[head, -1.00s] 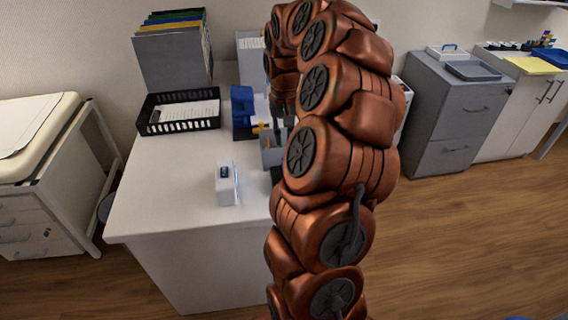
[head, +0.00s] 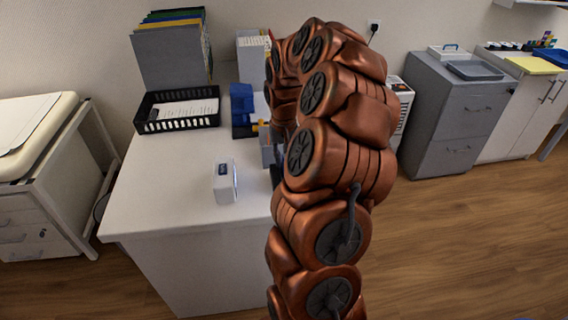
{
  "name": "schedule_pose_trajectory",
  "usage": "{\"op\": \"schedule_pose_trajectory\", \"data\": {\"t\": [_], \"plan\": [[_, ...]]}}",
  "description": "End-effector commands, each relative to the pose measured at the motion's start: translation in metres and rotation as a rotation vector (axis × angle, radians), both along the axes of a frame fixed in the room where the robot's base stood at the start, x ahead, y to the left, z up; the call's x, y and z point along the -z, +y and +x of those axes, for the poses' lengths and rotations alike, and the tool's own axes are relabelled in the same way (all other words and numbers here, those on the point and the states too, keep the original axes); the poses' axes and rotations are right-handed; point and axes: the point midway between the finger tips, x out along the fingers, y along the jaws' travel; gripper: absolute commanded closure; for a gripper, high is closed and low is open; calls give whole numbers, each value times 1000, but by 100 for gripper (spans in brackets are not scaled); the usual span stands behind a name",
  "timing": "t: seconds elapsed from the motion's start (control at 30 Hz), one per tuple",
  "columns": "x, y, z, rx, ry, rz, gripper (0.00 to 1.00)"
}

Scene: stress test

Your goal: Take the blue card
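I cannot make out a separate blue card with certainty. A blue holder or box (head: 241,108) stands on the white desk (head: 165,205), partly hidden by my arm. A small white box (head: 225,182) with a dark blue label stands nearer the desk's front edge. My copper-coloured arm arches over the desk's right side, and its end comes down behind its own links. My gripper is hidden there, so its fingers and anything in them do not show.
A black tray (head: 179,124) with paper and a grey file holder (head: 171,57) stand at the desk's back left. A grey block (head: 266,149) sits beside my arm. The desk's front left is clear. A grey cabinet (head: 455,115) stands to the right.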

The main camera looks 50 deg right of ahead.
Motion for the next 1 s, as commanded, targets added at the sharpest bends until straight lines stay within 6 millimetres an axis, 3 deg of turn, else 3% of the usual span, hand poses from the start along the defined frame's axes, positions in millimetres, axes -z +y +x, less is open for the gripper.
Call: {"op": "schedule_pose_trajectory", "data": {"t": [0.27, 0.63, 1.0], "plan": [[1, 0, 0, 0, 0, 0, 81], [1, 0, 0, 0, 0, 0, 100], [-2, 0, 0, 0, -1, -1, 100]]}}
